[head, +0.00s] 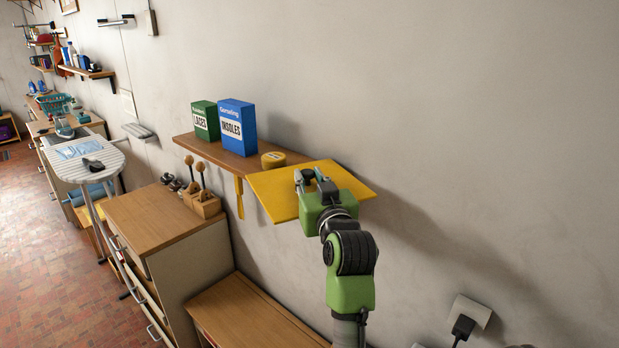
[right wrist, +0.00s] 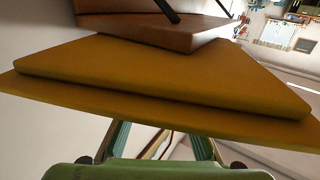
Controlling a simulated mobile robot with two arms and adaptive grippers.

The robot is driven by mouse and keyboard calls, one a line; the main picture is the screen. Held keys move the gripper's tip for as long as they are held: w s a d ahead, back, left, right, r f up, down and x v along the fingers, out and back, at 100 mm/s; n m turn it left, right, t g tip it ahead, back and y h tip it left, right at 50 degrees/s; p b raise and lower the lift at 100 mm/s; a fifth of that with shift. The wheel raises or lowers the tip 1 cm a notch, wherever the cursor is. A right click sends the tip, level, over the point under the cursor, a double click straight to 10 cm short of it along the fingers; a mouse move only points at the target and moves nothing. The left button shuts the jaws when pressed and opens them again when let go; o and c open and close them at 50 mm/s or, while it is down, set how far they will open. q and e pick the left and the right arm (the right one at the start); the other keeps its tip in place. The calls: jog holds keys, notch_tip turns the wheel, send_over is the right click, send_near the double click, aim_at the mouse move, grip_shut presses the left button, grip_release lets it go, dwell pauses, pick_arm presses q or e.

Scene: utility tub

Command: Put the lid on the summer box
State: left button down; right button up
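A flat yellow lid (head: 275,192) is at my right gripper (head: 314,183) in the head view, in front of the shelf's right end. The gripper's dark fingers are at its upper face, and the lid appears held up in the air. In the right wrist view the yellow lid (right wrist: 170,75) spans the picture and shows a stepped edge. It hides the fingertips there, so the exact grip is covered. No box labelled summer can be made out. My left gripper is not in view.
A drawer cabinet (head: 160,217) and low wooden furniture (head: 250,312) stand below. A plug socket (head: 470,312) is at lower right.

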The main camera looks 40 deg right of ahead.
jog(key=o, duration=0.4)
